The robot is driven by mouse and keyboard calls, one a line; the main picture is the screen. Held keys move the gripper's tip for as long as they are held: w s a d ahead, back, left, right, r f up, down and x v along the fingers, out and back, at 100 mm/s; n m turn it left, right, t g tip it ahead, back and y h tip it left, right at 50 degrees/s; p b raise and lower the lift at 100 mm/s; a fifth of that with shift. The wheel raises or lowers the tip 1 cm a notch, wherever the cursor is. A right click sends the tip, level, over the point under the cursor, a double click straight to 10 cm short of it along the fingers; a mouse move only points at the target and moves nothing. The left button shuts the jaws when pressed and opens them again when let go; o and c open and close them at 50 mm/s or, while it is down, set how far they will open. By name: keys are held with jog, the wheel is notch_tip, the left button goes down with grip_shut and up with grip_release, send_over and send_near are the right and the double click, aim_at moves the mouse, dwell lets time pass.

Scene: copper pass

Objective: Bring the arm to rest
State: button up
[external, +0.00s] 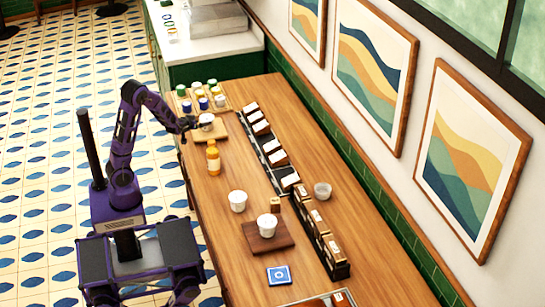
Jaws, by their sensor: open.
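My purple arm reaches from its mobile base at the left over the far left end of the wooden counter. My gripper (188,124) is small in the external view and sits beside a white cup (206,122) on a light wooden board (211,133). The jaws are open. Whether a finger touches the cup is too small to tell.
Several jars (200,92) stand on a tray behind the board. An orange bottle (213,160) stands in front of it. A white cup (238,200), a dark board (285,240) with another cup, a blue tile (279,275) and a row of boxes (313,218) occupy the counter (205,203).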

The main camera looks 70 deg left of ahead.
jog(key=shift+v, duration=0.9)
